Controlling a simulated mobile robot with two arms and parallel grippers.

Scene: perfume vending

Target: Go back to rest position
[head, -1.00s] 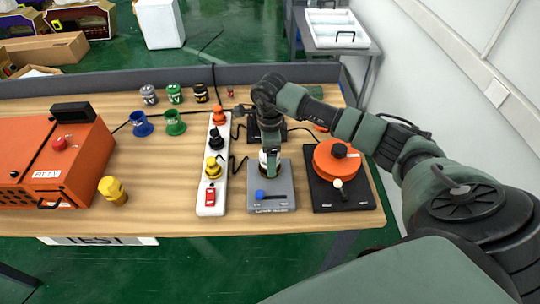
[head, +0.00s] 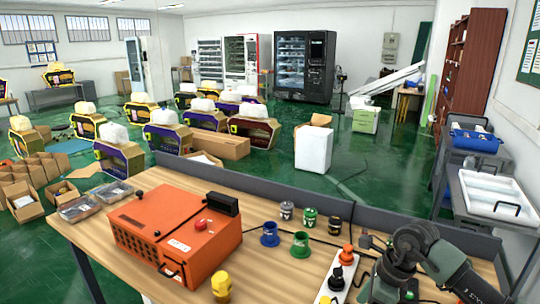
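My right arm comes in from the lower right in the head view, over the right end of the wooden workbench (head: 290,220). My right gripper (head: 385,292) hangs down at the bottom edge of the view, just right of the white power strip (head: 327,288). Its fingertips are cut off or hidden, so whether it holds anything cannot be seen. My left gripper is not in view.
An orange machine (head: 178,236) stands on the bench's left, with a yellow knob-like piece (head: 221,285) before it. Blue (head: 270,235) and green (head: 301,245) cups stand mid-bench. A grey side cart (head: 470,190) is at right. Green floor and vending machines lie beyond.

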